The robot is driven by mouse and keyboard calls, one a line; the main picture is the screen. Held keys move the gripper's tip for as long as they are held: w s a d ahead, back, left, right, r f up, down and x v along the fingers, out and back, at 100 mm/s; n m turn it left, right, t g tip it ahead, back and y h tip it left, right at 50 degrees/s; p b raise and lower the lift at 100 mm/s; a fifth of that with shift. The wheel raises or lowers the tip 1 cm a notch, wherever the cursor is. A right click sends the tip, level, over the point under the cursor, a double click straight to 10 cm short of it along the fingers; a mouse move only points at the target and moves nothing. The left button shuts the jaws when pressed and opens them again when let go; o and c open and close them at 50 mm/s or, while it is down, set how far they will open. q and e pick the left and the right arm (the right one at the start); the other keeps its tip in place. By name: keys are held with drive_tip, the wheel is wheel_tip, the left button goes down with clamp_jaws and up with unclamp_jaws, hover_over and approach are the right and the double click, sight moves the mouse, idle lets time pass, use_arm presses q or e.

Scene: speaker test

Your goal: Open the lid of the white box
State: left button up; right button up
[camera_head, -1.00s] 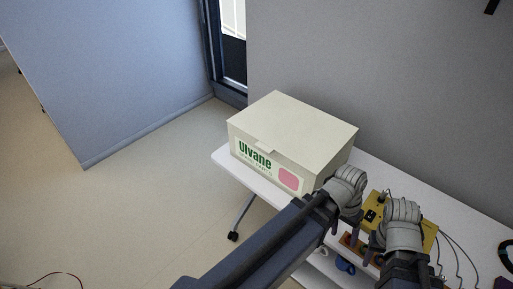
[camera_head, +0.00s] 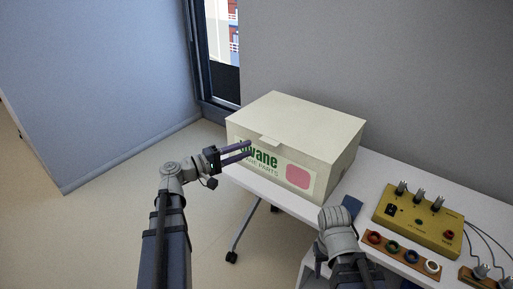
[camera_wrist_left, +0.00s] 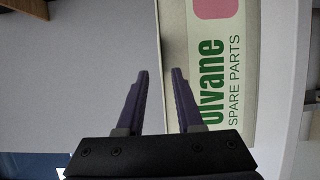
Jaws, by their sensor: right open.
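The white box (camera_head: 305,122) stands on the table with its lid down. A small tab (camera_head: 270,141) sticks out at the lid's front edge, and the front has a green "Ulvane" label and a pink patch. My left gripper (camera_head: 248,150) is open and empty in front of the box's left front, its fingers pointing right towards the label and hiding its first letters. The left wrist view shows the two purple fingers (camera_wrist_left: 160,73) apart, with the box front (camera_wrist_left: 215,55) beyond them. My right gripper (camera_head: 335,220) is low, in front of the box's right end; its fingers are not clearly visible.
The white table (camera_head: 375,172) carries a yellow device (camera_head: 418,220) with knobs and an orange strip (camera_head: 405,255) with coloured rings to the right of the box. Wires run at the far right. A grey wall stands close behind the table. Open floor lies to the left.

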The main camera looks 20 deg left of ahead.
use_arm(q)
drive_tip(key=x, duration=0.7)
drive_tip(key=shift+w+d, duration=0.25)
drive_tip(key=shift+d, duration=0.1)
drive_tip(key=shift+c, duration=0.3)
clamp_jaws()
idle(0.8)
